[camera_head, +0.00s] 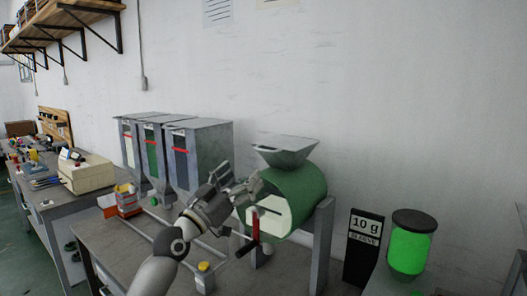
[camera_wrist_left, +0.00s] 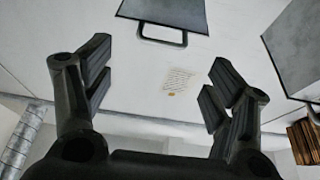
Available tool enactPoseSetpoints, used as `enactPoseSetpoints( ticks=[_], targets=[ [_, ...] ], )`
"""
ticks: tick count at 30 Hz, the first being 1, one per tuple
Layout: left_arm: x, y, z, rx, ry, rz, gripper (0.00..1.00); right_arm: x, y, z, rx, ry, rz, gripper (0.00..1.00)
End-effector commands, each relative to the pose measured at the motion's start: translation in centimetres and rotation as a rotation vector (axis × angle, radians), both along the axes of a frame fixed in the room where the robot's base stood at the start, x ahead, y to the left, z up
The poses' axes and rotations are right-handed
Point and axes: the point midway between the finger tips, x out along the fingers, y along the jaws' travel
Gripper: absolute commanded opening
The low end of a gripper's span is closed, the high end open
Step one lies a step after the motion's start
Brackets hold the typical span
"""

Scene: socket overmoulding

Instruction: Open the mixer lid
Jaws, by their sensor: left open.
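The mixer is a green drum (camera_head: 305,188) with a grey funnel on top, on a metal stand on the table. My right gripper is out of view.
Several grey hoppers (camera_head: 200,145) stand left of the mixer. A red handle (camera_head: 255,224) hangs at the drum's front. A black "10 g" sign (camera_head: 363,250) and a green container (camera_head: 409,250) stand to the right.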

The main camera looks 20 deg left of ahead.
Motion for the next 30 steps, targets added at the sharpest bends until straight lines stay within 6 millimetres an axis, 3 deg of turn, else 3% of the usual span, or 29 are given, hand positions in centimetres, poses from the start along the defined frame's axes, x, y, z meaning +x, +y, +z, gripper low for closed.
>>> enactPoseSetpoints(
  ticks=[5, 21, 30],
  targets=[
    [0.9, -0.1, 1.1, -0.008, -0.012, 0.003, 0.79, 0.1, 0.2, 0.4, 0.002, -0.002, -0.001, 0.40],
    [7.7, -2.6, 3.9, -0.006, -0.009, 0.001, 0.79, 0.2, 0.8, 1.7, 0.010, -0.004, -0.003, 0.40],
    [9.3, -3.2, 4.5, -0.005, -0.009, 0.001, 0.79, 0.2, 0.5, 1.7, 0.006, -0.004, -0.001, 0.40]
  ],
)
